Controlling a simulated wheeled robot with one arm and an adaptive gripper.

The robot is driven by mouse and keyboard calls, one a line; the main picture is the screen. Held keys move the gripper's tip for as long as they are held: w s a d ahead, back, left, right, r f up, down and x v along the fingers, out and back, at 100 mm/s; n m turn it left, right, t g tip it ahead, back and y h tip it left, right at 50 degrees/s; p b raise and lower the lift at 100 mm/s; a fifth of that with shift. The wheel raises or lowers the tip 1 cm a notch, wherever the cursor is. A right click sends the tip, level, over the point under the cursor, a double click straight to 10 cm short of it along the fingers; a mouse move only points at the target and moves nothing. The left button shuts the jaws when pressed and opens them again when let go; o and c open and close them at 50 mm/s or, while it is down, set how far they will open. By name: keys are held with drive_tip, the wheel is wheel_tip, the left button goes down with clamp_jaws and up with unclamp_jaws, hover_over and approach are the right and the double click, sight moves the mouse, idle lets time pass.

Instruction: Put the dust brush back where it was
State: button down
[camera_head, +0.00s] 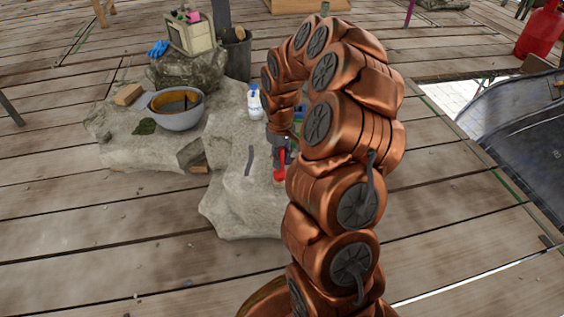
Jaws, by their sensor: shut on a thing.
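My gripper (279,150) points down over the right part of the pale stone slab, left of my copper arm. It is shut on a small red thing (279,168), which I take to be the dust brush. Only a red part of it shows, close above or against the stone; I cannot tell whether it touches. My arm covers what lies to its right. No other brush is clearly visible.
On the slab (228,205) are a grey bowl (177,118), a white bottle (254,103), a wood block (128,94) and a thin grey strip (249,160). A bucket (237,55) stands behind. Dark sheeting (525,140) lies by a floor opening at right.

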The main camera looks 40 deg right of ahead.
drive_tip(key=shift+f, duration=0.15)
drive_tip(key=c, duration=0.9)
unclamp_jaws()
drive_tip(key=shift+f, duration=0.1)
drive_tip(key=shift+o, duration=0.2)
